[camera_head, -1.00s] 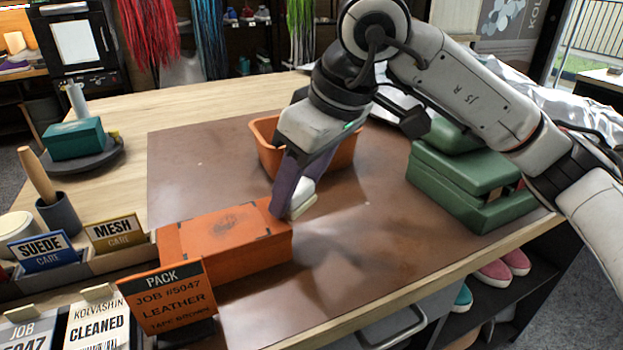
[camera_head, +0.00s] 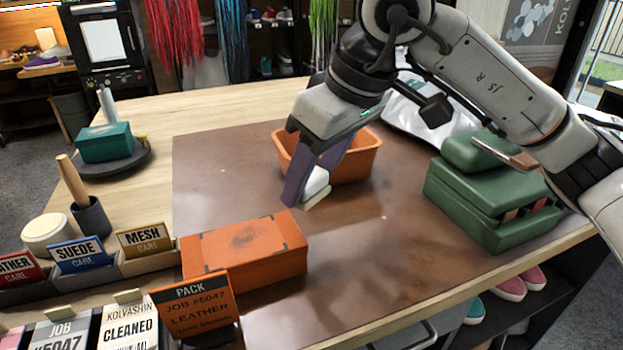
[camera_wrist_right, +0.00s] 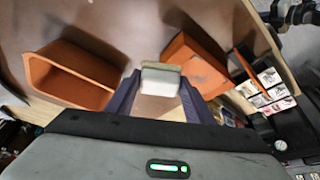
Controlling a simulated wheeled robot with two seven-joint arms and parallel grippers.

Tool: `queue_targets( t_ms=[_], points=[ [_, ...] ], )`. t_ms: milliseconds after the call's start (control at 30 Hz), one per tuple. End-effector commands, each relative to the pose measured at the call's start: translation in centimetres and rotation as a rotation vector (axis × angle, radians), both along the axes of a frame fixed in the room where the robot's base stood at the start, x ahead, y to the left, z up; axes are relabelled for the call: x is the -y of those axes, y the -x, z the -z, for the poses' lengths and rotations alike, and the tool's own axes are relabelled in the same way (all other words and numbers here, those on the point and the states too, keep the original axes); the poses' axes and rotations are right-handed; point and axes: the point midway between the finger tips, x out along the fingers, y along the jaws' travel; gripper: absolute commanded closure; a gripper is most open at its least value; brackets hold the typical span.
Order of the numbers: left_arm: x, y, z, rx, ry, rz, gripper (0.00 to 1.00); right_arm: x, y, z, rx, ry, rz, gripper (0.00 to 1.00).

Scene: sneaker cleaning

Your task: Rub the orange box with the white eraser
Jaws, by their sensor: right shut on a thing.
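The orange box (camera_head: 243,250) lies on the brown mat (camera_head: 350,262) at the front left, with a dark smudge on its top. My right gripper (camera_head: 309,190) is shut on the white eraser (camera_head: 316,184) and holds it behind and to the right of the box, apart from it. In the right wrist view the eraser (camera_wrist_right: 160,78) sits between the two purple fingers, and the orange box (camera_wrist_right: 192,62) is beyond it to the right. My left gripper is not in view.
An orange bin (camera_head: 362,160) stands right behind my right gripper. A green case (camera_head: 490,200) is on the right. Label cards, including an orange pack sign (camera_head: 194,308), line the front left. The mat between box and case is clear.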

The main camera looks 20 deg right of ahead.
Motion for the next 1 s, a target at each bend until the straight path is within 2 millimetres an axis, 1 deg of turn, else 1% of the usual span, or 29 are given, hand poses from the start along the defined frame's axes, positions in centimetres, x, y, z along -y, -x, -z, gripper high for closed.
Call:
queue_targets(
  t_ms=[33,100,467,567,800,1000],
  points=[
    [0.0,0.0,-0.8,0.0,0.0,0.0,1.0,0.0,0.0,-0.9,0.001,-0.001,0.0,0.7],
    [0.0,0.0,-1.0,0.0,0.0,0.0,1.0,0.0,0.0,-1.4,0.0,-0.001,0.0,0.7],
    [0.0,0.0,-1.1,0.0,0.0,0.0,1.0,0.0,0.0,-1.5,0.0,-0.001,0.0,0.7],
    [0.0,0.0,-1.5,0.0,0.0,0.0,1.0,0.0,0.0,-2.1,0.0,-0.001,0.0,0.7],
    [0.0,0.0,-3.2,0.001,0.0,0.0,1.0,0.0,0.0,-4.3,0.001,-0.002,-0.001,0.7],
    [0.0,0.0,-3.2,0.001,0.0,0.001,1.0,0.0,0.0,-4.4,0.001,-0.001,-0.001,0.7]
  ],
)
